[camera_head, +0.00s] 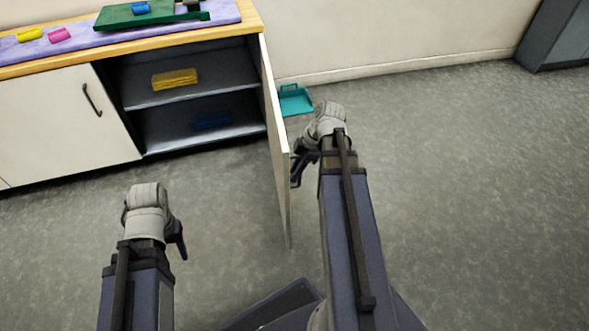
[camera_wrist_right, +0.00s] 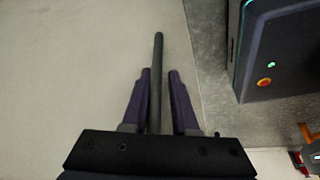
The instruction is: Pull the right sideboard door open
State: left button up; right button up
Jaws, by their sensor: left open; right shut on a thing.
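The sideboard (camera_head: 130,60) stands at the upper left with its right compartment exposed. Its right door (camera_head: 279,140) is swung out from the cabinet, seen nearly edge-on in the head view. My right gripper (camera_head: 297,165) is at the door's outer face. In the right wrist view its two fingers (camera_wrist_right: 158,95) are on either side of the dark bar handle (camera_wrist_right: 158,60), shut on it, with the pale door face (camera_wrist_right: 70,70) behind. My left gripper (camera_head: 178,240) is open and empty above the floor, left of the door.
A yellow block (camera_head: 174,78) and a blue block (camera_head: 212,121) lie on the inner shelves. The left door (camera_head: 60,125) is closed. A teal tray (camera_head: 294,100) lies on the floor behind the open door. Floor on the right is clear.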

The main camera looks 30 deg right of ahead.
jog(key=shift+o, duration=0.5)
jog(key=shift+s+a, duration=0.1)
jog(key=shift+s, duration=0.1)
jog(key=shift+w, duration=0.1)
jog(key=shift+w, duration=0.15)
jog(key=shift+r, duration=0.1)
jog(key=shift+r, duration=0.2)
jog(key=p+v, duration=0.7)
jog(key=shift+d, duration=0.2)
jog(key=shift+r, duration=0.1)
